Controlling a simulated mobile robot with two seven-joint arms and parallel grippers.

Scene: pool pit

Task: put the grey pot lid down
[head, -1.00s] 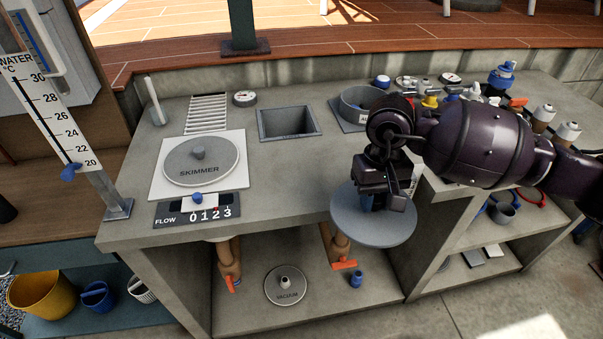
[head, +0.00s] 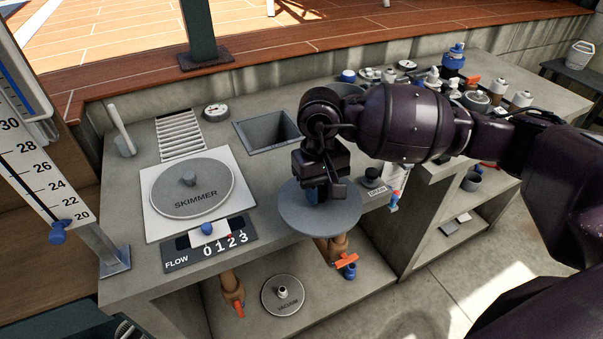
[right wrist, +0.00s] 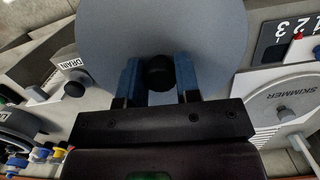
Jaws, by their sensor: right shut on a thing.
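The grey pot lid (head: 300,214) is a flat round disc with a black knob (right wrist: 159,73). My right gripper (right wrist: 159,82) is shut on that knob, its blue fingers on either side. In the head view the lid appears roughly level over the counter's front edge, right of the flow scale. How high it is above the counter is hard to tell. The right gripper hides the knob in the head view. My left gripper is not in view.
The counter (head: 110,210) carries a round skimmer cover (head: 190,190) at left, a square sunken basin (head: 268,131) behind the lid, and a drain knob (head: 372,178) to its right. Valves and fittings crowd the back right. A vacuum cover (head: 283,294) lies on the shelf below.

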